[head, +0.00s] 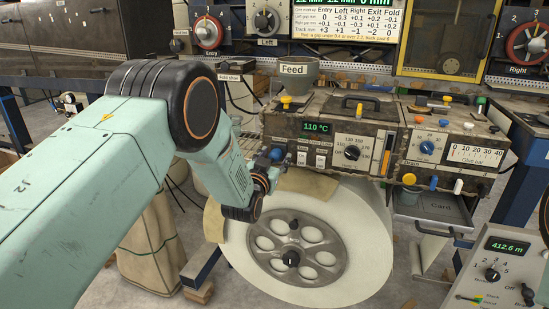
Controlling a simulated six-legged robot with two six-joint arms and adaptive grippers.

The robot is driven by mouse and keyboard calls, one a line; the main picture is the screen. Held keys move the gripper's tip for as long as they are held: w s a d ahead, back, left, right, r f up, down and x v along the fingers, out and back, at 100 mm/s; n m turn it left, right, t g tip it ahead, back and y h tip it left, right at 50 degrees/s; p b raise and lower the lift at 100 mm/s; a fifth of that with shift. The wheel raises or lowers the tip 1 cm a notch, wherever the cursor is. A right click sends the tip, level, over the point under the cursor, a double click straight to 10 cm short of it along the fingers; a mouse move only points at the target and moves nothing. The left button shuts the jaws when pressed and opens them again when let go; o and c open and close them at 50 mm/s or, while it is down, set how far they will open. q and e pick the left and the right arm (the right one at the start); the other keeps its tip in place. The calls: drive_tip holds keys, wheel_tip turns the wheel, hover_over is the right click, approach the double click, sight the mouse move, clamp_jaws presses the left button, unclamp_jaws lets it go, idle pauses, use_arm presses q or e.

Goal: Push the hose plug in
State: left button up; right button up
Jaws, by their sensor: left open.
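My left arm reaches in from the left, and my left gripper (274,166) is small and dark at its end. It is open, just in front of the lower left part of the brown machine box (335,108) with the green 110 °C display. A small blue-grey fitting shows right by the fingers; I cannot tell whether it is the hose plug or touches them. The hose plug and its socket cannot be made out for sure; my wrist hides part of that area. My right gripper is not in view.
A large white roll (372,235) with a grey spoked hub (297,248) stands below the gripper. A Feed funnel (297,71) sits above the box. A glue bar unit (455,150) is to the right, with an open drawer (437,208) beneath. A grey meter console (505,268) stands lower right.

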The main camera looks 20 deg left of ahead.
use_arm(q)
drive_tip(key=shift+s+r, duration=0.25)
drive_tip(key=shift+s+f, duration=0.15)
drive_tip(key=shift+f, duration=0.1)
drive_tip(key=shift+s, duration=0.35)
drive_tip(key=s, duration=1.1)
drive_tip(key=shift+r, duration=0.25)
drive_tip(key=shift+w+f, duration=0.1)
